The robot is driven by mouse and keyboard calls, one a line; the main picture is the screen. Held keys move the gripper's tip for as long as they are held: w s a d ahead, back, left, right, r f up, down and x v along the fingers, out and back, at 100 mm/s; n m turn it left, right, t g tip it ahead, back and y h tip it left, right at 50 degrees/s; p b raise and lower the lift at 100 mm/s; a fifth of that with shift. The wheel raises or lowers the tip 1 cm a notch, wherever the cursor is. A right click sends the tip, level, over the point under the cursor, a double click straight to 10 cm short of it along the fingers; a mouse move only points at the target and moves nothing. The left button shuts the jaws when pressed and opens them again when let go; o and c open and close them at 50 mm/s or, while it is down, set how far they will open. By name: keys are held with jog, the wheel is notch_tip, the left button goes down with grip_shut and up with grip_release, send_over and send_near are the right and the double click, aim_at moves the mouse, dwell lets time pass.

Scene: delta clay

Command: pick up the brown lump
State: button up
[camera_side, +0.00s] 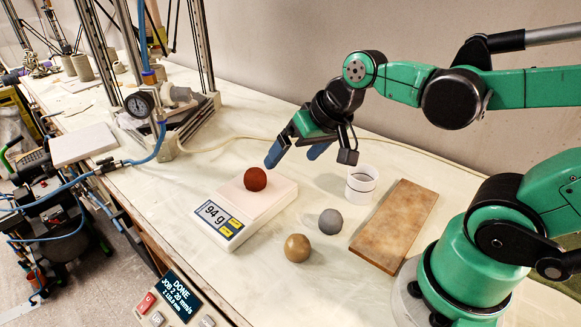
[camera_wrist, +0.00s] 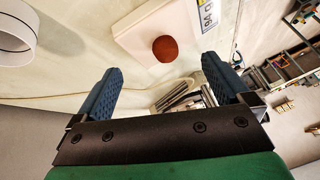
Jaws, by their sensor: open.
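A tan-brown lump (camera_side: 297,248), round and smooth, sits on the table in front of the white scale's right side. A darker reddish-brown lump (camera_side: 255,179) rests on the scale's plate; it also shows in the wrist view (camera_wrist: 165,48). A grey lump (camera_side: 330,221) lies just behind and right of the tan-brown one. My gripper (camera_side: 297,153) is open and empty, above the table behind and right of the scale. In the wrist view its blue fingers (camera_wrist: 163,66) are spread wide with nothing between them. The tan-brown and grey lumps are not visible in the wrist view.
The scale (camera_side: 262,205) reads 94 g. A control box (camera_side: 172,300) reading DONE is at the front edge. A gauge and frame stand at the back left. Table between scale and board is partly free.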

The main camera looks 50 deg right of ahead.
aim_at(260, 177)
jog(key=w+m+y, duration=0.1)
jog(key=m, duration=0.2)
jog(key=w+f+m+g+y, duration=0.1)
jog(key=w+m+y, duration=0.1)
jog(key=m, duration=0.1)
jog(key=w+f+m+y, duration=0.1)
jog(key=w+m, duration=0.1)
jog(key=m, duration=0.1)
jog(key=shift+w+d+f+m+g+y, duration=0.25)
jog(key=shift+d+m+g+y, duration=0.05)
jog(key=shift+d+y, duration=0.1)
jog(key=w+f+m+y, duration=0.1)
jog(key=m, duration=0.1)
jog(key=d+f+m+y, duration=0.1)
jog(key=m, duration=0.1)
jog(key=shift+w+d+y, duration=0.2)
jog(key=shift+w+y, duration=0.1)
jog(key=shift+w, duration=0.1)
jog(key=d+f+m+y, duration=0.1)
jog(key=m, duration=0.1)
jog(key=d+f+m+y, duration=0.1)
jog(key=m+y, duration=0.1)
jog(key=shift+w+d+f, duration=0.15)
jog(key=shift+f, duration=0.15)
jog(key=shift+s+d+f+m+t+y, duration=0.2)
jog(key=shift+d+f+m+t+y, duration=0.15)
jog(key=shift+m+y, duration=0.35)
jog(key=shift+a+f, duration=0.2)
jog(key=shift+x, duration=2.6)
grip_shut()
